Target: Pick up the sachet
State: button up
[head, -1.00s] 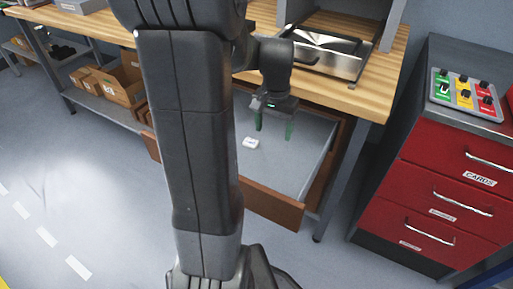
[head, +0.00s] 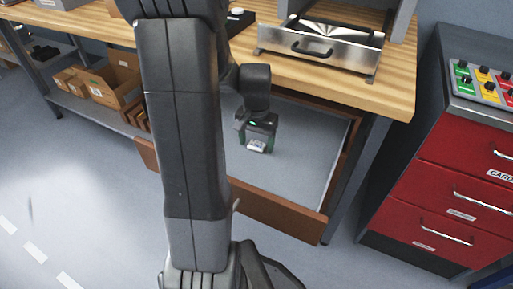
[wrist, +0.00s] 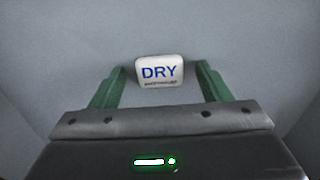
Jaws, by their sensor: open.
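The sachet (wrist: 160,71) is a small white packet with blue "DRY" lettering. It lies on the grey floor of the open drawer; in the head view it shows (head: 257,149) just below my gripper. My gripper (wrist: 161,80) is open, with its green fingers apart, one to the left and one to the right of the sachet. In the head view my gripper (head: 257,145) is inside the drawer's outline, above its floor. I cannot tell the exact height of the fingertips over the sachet.
The drawer (head: 275,208) has a brown wooden front and side walls around the sachet. The wooden workbench (head: 395,92) overhangs its back, with a metal tray unit (head: 320,50) on top. A red cabinet (head: 440,190) stands at the right. The rest of the drawer floor is clear.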

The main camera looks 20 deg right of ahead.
jog(key=c, duration=1.1)
jog(key=shift+o, duration=0.2)
